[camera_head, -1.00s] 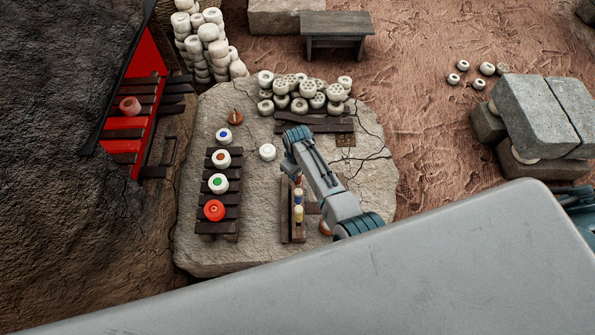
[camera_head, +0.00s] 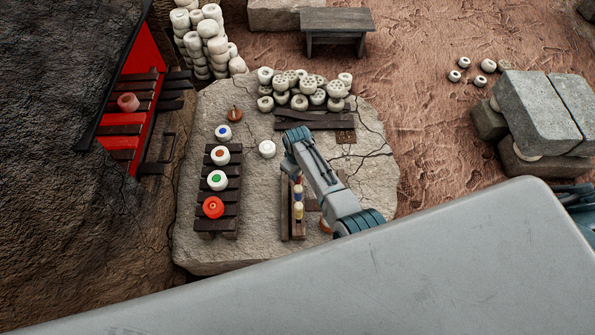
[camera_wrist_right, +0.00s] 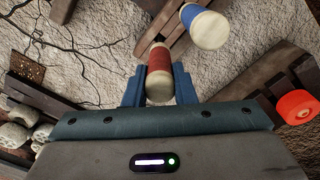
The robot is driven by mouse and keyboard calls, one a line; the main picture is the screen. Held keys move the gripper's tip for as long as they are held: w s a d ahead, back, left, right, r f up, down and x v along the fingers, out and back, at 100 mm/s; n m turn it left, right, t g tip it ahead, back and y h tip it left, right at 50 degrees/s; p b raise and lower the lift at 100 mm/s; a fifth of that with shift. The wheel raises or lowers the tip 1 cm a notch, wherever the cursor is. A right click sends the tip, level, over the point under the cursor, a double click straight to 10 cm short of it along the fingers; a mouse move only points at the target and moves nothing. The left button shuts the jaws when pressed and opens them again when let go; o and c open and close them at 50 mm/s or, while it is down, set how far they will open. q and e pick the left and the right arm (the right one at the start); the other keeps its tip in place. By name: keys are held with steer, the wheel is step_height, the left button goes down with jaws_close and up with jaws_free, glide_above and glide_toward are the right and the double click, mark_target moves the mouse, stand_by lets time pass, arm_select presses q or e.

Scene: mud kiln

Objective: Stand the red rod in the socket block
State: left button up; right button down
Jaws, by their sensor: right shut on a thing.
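The red rod (camera_wrist_right: 160,68), with a pale end, stands between the two blue fingers of my right gripper (camera_wrist_right: 159,86) in the right wrist view; the gripper is shut on it. The rod's far end overlaps a dark wooden block (camera_head: 285,225), probably the socket block; I cannot tell whether it sits in a socket. A blue rod with a pale end (camera_wrist_right: 207,24) stands beside it, and it also shows in the head view (camera_head: 298,190). A yellow-banded rod (camera_head: 298,211) is in the same row. In the head view my right arm hides the red rod and fingertips. My left gripper is out of view.
A dark slatted rack (camera_head: 226,225) left of the block bears pale discs with coloured centres and a red disc (camera_head: 213,207). A loose pale disc (camera_head: 267,149) lies between. Piled pale pieces (camera_head: 300,92) stand behind. The stone slab (camera_head: 260,250) has bare room between rack and block.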

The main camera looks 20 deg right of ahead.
stand_by(0.3)
steer(key=c, duration=1.1)
jaws_free()
step_height(320, 180, up, 11)
steer(key=shift+f+p, duration=0.1)
steer(key=shift+p, duration=0.9)
